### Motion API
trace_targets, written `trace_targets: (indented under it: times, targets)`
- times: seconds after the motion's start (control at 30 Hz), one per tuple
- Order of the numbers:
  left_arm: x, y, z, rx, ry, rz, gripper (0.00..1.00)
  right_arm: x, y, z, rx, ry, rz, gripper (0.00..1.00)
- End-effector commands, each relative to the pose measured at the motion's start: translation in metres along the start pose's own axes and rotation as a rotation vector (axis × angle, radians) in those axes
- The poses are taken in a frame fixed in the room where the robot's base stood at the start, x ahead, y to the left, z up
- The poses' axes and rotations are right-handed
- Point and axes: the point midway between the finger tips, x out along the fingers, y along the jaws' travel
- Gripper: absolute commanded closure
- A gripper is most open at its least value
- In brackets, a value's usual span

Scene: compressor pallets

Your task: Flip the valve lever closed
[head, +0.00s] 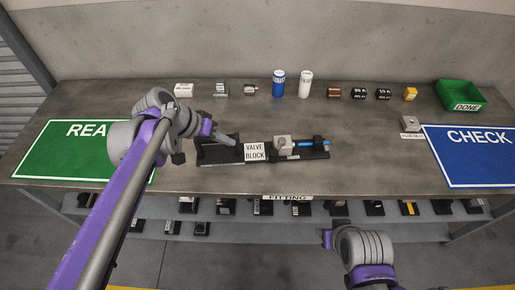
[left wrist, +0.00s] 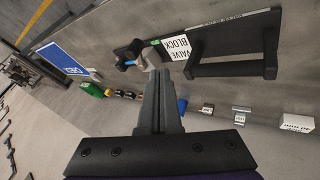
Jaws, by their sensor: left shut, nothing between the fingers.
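The black valve block fixture (head: 222,154) lies on the middle of the bench, with a white "VALVE BLOCK" label. A light grey valve body (head: 284,144) sits on its right half. The blue lever (head: 312,144) extends right from the body, lying roughly along the fixture. In the left wrist view the lever (left wrist: 126,63) shows as a small blue piece beside the valve body. My left gripper (head: 228,139) is over the fixture's left half, left of the valve body and lever. In the left wrist view its fingers (left wrist: 160,78) are together and empty.
A green REA... mat (head: 50,150) lies left and a blue CHECK mat (head: 470,165) right. A green DONE bin (head: 462,96) stands back right. Blue (head: 278,84) and white (head: 305,85) canisters and several small parts line the back. The front bench strip is clear.

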Motion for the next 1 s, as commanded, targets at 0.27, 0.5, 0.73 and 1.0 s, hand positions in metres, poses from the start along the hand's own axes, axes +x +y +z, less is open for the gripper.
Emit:
trace_targets:
  times: [0.27,0.5,0.73,1.0]
  targets:
    - [0.031,0.000,0.000,0.003,-0.001,0.000,1.00,0.002,0.000,0.002,0.000,-0.001,0.000,0.50]
    - [0.083,0.000,0.000,0.002,-0.001,0.001,1.00,0.006,0.000,0.004,0.000,-0.003,0.000,0.50]
    - [0.110,0.020,0.000,0.003,-0.001,0.002,1.00,0.005,0.000,0.003,0.000,-0.002,0.000,0.50]
    - [0.119,0.035,0.000,0.001,-0.001,-0.001,1.00,0.004,0.000,0.003,0.000,-0.002,0.000,0.50]
